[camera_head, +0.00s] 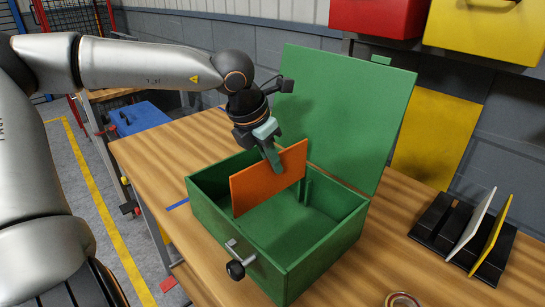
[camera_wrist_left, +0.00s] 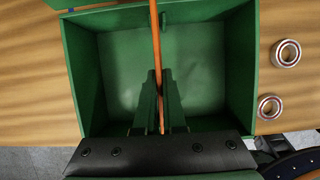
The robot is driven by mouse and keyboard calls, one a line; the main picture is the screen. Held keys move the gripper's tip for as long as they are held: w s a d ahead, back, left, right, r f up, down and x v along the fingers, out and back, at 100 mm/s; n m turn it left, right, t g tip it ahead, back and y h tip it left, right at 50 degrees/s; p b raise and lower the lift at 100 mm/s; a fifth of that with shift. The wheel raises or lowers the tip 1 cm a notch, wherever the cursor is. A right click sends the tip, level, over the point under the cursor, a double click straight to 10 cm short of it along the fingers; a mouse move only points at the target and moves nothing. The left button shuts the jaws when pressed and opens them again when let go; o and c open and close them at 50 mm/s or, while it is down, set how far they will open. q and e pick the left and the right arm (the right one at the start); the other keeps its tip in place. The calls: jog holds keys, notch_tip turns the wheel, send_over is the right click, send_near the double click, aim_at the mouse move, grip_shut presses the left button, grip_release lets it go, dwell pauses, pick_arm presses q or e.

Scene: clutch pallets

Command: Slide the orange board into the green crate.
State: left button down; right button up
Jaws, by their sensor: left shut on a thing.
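The orange board (camera_head: 262,184) stands upright on edge, its lower part down inside the open green crate (camera_head: 232,240) and its top above the rim. My left gripper (camera_head: 272,158) is shut on the board's upper edge from above. In the left wrist view the board (camera_wrist_left: 156,35) is a thin edge-on strip between the fingers (camera_wrist_left: 159,95), over the middle of the crate (camera_wrist_left: 240,70). A short green upright rail (camera_head: 307,188) stands inside the crate near the board's right end. Whether the board sits in a slot or touches the floor, I cannot tell. My right gripper is out of view.
The crate's green lid (camera_head: 345,110) stands open at the back. A latch with a black knob (camera_head: 236,269) sticks out in front. A black rack (camera_head: 432,222) holds a white and a yellow board at right. Bearing rings (camera_wrist_left: 286,53) lie on the wooden table (camera_head: 165,150).

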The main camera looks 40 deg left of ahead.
aim_at(273, 195)
pick_arm(q)
jog(key=shift+f+b, duration=0.45)
jog(key=shift+f, duration=0.25)
jog(key=shift+f+b, duration=0.75)
jog(key=shift+b, duration=0.1)
jog(key=shift+f+b, duration=0.25)
jog(key=shift+b, duration=0.05)
jog(key=shift+f+b, duration=0.5)
notch_tip(273, 195, down, 2)
jog(key=shift+b, duration=1.1)
jog(key=shift+f+b, duration=1)
jog(key=shift+b, duration=0.05)
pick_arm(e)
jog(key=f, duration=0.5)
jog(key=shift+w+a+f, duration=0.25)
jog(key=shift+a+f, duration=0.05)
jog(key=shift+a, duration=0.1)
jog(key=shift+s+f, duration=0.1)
